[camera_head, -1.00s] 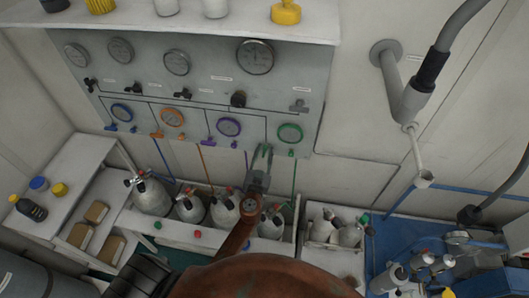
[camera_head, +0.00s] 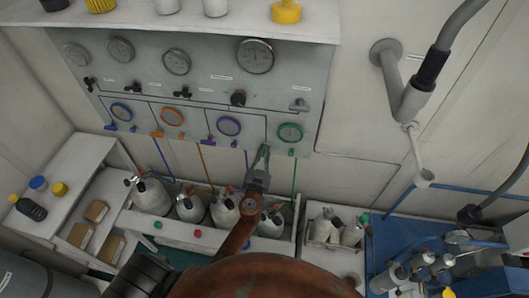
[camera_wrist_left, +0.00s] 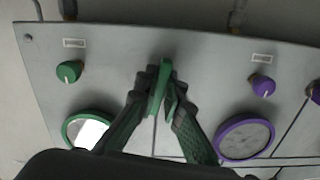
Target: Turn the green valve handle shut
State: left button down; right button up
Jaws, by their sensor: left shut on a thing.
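The green valve handle (camera_wrist_left: 160,88) is a narrow green lever low on the grey panel, between the green-ringed gauge and the purple-ringed gauge. My left gripper (camera_wrist_left: 161,84) is shut on it in the left wrist view, one dark finger on each side. In the head view my left gripper (camera_head: 264,150) reaches up to the panel's lower edge, and its fingers hide most of the handle. My right gripper is not in view.
The green-ringed gauge (camera_head: 290,132) and purple-ringed gauge (camera_head: 228,127) flank the gripper. A small green knob (camera_wrist_left: 70,71) and a purple knob (camera_wrist_left: 262,86) sit nearby. Gas cylinders (camera_head: 190,207) stand below the panel. A grey pipe arm (camera_head: 402,90) hangs at the right.

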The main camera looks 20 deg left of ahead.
pick_arm(q)
jog(key=m+b, duration=0.1)
jog(key=m, duration=0.2)
jog(key=shift+f, duration=0.1)
jog(key=m+b, duration=0.1)
jog(key=m, duration=0.4)
jog(key=shift+a, duration=0.1)
jog(key=m, duration=0.7)
jog(key=shift+r, duration=0.2)
jog(key=shift+m, duration=0.3)
jog(key=shift+m+p, duration=0.3)
jog(key=c, duration=2)
grip_release()
jog(key=shift+c, duration=0.2)
